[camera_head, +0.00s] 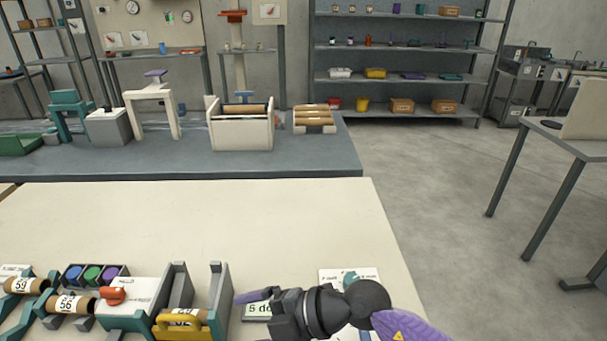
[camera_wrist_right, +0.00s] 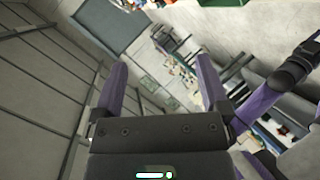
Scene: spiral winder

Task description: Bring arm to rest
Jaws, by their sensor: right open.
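My right gripper (camera_head: 246,299) comes in from the right at the lower middle of the head view, over the near part of the cream table (camera_head: 205,215). One purple finger points left, beside the right end of the winder station (camera_head: 128,292); the other finger is not clear there. In the right wrist view my right gripper (camera_wrist_right: 161,76) shows two purple fingers wide apart with nothing between them. A black and purple arm part of mine shows at that view's right. My left gripper does not show.
Numbered rolls (camera_head: 70,304), colored pots (camera_head: 94,275) and a yellow-handled part (camera_head: 183,324) stand at the table's near left. A card (camera_head: 340,274) lies behind my right wrist. The table's middle is clear. A grey bench (camera_head: 180,162) with machines stands beyond.

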